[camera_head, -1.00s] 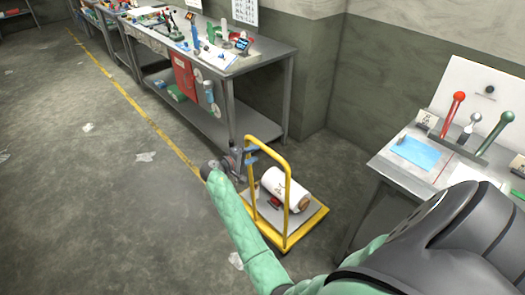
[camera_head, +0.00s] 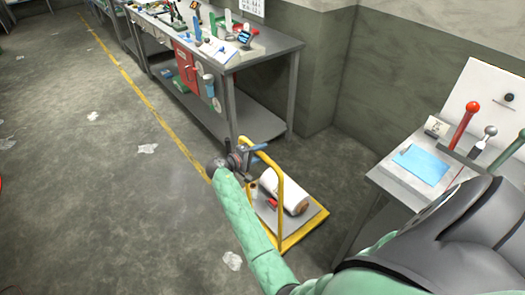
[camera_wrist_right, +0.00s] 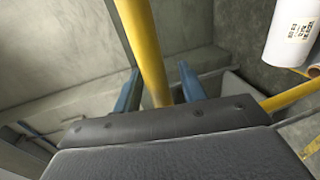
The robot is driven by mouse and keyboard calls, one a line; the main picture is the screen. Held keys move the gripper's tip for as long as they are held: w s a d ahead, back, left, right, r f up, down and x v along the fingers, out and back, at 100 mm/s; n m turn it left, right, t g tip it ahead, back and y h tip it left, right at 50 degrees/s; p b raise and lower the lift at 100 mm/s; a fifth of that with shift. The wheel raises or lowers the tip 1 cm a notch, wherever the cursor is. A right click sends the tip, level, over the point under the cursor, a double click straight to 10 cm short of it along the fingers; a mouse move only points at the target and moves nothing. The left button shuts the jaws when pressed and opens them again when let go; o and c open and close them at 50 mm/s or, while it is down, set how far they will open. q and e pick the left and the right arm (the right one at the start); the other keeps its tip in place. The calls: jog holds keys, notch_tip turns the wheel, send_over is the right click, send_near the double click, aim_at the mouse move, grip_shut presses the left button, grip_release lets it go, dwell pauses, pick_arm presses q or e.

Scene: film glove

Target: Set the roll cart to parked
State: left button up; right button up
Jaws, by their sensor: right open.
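The roll cart (camera_head: 299,230) is a small platform with a yellow edge and an upright yellow push handle (camera_head: 281,201), standing on the floor right of the yellow line. A white roll (camera_head: 287,191) lies on it and also shows in the right wrist view (camera_wrist_right: 292,35). My right gripper (camera_head: 257,153) is at the handle's upper left part. In the right wrist view, its blue fingers (camera_wrist_right: 159,75) are open, one on each side of a yellow handle bar (camera_wrist_right: 143,45). Whether they touch the bar is unclear. My left gripper is not in view.
A grey workbench (camera_head: 262,47) with tools stands behind the cart. A table (camera_head: 395,184) with a blue sheet and red and green handled levers stands at right. A yellow floor line (camera_head: 146,106) runs along the benches. Open floor lies at left.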

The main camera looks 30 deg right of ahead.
jog(key=shift+a+r, duration=0.1)
jog(key=shift+c, duration=0.7)
grip_shut()
jog(key=shift+d, duration=0.55)
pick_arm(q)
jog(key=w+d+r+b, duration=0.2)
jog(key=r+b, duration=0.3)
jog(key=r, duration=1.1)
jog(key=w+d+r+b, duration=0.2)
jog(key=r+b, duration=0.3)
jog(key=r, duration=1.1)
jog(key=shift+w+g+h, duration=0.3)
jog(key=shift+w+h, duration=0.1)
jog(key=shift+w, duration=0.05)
pick_arm(e)
jog(key=r+x, duration=0.3)
jog(key=x, duration=1.6)
jog(key=d+r+x, duration=0.1)
jog(key=r+x, duration=0.3)
jog(key=x, duration=1.5)
jog(key=shift+r, duration=0.15)
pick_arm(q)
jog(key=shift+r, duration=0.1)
pick_arm(e)
jog(key=shift+d+r, duration=0.1)
jog(key=shift+d, duration=0.1)
